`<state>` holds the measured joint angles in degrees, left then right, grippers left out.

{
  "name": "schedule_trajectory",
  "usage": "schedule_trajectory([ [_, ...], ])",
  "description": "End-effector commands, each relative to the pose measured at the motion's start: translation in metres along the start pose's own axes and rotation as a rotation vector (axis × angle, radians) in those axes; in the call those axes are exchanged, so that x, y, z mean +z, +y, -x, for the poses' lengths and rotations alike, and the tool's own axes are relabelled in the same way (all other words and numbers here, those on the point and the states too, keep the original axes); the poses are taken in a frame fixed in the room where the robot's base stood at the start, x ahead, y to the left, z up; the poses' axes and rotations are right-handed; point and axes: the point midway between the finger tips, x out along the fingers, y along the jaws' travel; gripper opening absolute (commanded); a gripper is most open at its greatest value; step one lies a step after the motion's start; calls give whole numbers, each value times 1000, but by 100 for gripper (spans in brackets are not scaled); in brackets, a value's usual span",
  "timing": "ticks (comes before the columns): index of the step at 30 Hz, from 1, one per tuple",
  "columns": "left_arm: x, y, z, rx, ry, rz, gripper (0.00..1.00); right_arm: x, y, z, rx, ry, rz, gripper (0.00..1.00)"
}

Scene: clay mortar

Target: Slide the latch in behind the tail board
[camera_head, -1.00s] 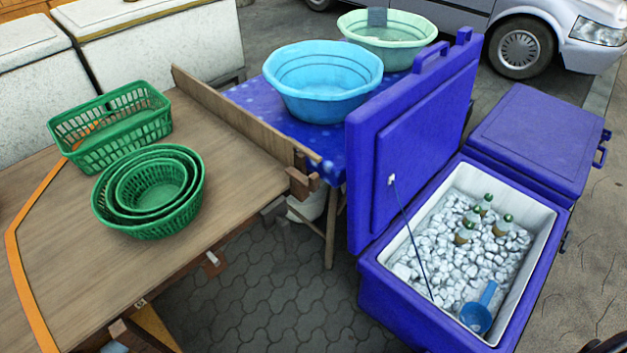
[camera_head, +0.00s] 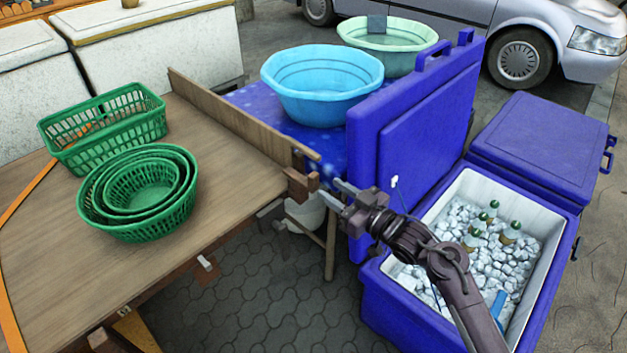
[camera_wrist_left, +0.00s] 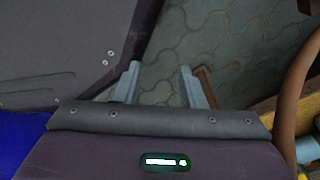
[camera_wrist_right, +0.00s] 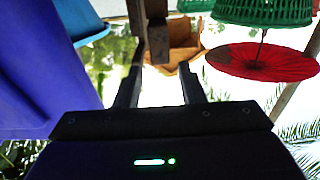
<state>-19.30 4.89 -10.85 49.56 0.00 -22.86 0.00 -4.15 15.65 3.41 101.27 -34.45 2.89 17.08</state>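The tail board (camera_head: 225,112) is a long wooden plank standing on edge along the far side of the wooden table. At its near right end a brown wooden block, seemingly the latch (camera_head: 300,184), sits at the table corner. My right gripper (camera_head: 332,191) is open just right of this block, fingers pointing at it. In the right wrist view a dark brown block (camera_wrist_right: 158,42) shows ahead, between and beyond the open fingers; contact cannot be told. My left gripper (camera_wrist_left: 159,68) is open and empty above paving in its wrist view and is outside the head view.
Green baskets (camera_head: 138,192) stand on the table (camera_head: 230,195). Blue (camera_head: 322,85) and pale green basins (camera_head: 388,40) stand behind the board. A raised blue cooler lid (camera_head: 420,125) is close behind my right arm, and the ice-filled cooler (camera_head: 375,300) is below it.

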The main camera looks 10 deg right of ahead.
Motion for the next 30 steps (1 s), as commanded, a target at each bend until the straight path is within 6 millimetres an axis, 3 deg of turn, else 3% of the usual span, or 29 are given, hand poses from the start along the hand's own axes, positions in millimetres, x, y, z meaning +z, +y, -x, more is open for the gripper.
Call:
schedule_trajectory([
  [12, 2, 0, 0, 0, -1, 0, 36, 1, 0, -62, 2, -1, -3, 36],
  [23, 2, 0, 0, 0, 0, 0, 36, 2, 0, -69, 2, -3, -1, 36],
  [30, 2, 0, 0, 0, 0, 0, 36, 2, 0, -68, 3, -3, -1, 7],
])
